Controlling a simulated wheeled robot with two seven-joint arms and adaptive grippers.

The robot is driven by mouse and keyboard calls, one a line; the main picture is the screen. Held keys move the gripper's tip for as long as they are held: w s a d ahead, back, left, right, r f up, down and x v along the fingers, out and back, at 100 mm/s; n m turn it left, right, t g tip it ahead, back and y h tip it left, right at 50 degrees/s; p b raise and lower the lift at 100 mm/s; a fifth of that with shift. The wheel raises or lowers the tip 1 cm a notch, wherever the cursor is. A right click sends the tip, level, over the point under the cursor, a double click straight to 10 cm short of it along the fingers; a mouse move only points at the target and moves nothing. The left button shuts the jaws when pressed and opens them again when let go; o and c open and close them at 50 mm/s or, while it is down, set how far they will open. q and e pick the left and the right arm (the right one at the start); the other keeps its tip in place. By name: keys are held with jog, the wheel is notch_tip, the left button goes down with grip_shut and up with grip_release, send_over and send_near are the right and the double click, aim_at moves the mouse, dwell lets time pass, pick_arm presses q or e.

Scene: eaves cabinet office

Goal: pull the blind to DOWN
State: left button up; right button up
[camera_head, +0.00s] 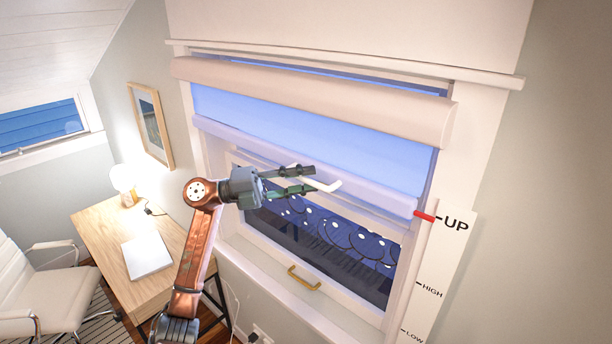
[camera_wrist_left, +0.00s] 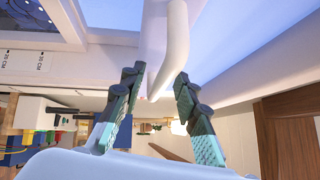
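The blind's pale blue fabric (camera_head: 310,120) hangs partly down the window below a cream cassette (camera_head: 310,100). Its lavender bottom bar (camera_head: 370,190) carries a white curved handle (camera_head: 325,185). A red pointer (camera_head: 425,216) at the bar's right end is level with the UP mark on the white scale (camera_head: 452,240). My left gripper (camera_head: 314,179) is open at the handle. In the left wrist view, the handle (camera_wrist_left: 176,45) shows beyond and between the spread fingertips (camera_wrist_left: 156,75), nearer the right one. I cannot tell whether they touch. My right gripper is not in view.
The window (camera_head: 330,235) below the bar has a brass handle (camera_head: 304,279) low on its frame. A wooden desk (camera_head: 105,230) with a laptop (camera_head: 147,255) and a lit lamp (camera_head: 124,180) stands at the left, beside a white chair (camera_head: 50,290).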

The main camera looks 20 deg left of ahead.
pick_arm(q)
jog(key=shift+w+d, duration=0.15)
grip_shut()
dwell(0.4)
